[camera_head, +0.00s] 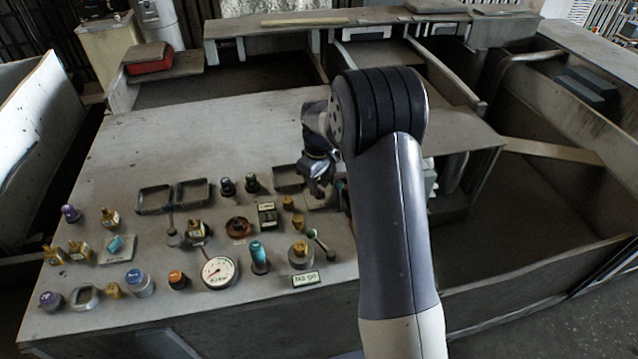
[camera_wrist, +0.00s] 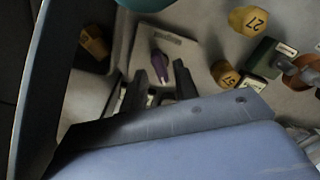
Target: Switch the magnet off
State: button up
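A small purple and dark knob (camera_wrist: 158,62) stands on a pale square plate (camera_wrist: 186,46) in the wrist view. The plate also shows in the head view (camera_head: 318,202), under my gripper. I cannot read any label that says this is the magnet's switch. My gripper (camera_wrist: 158,76) has its two dark fingers apart, one on each side of the knob. I cannot tell whether they touch it. In the head view my gripper (camera_head: 319,183) is low over the right part of the panel, and my arm hides what lies behind it.
Yellow knobs marked 27 (camera_wrist: 248,20) and 51 (camera_wrist: 224,73) are close to the plate. A dark green labelled box (camera_wrist: 262,58) is beside them. A dial gauge (camera_head: 219,272), a teal knob (camera_head: 259,256) and several other knobs crowd the panel's front. The panel's back left (camera_head: 200,140) is clear.

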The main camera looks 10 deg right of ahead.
aim_at(319, 189)
jog(key=shift+r+p, duration=1.45)
jog(key=shift+r, duration=1.1)
jog(key=shift+f, duration=0.1)
notch_tip(319, 189, down, 6)
jog(key=b, duration=0.4)
jog(key=shift+m, duration=0.8)
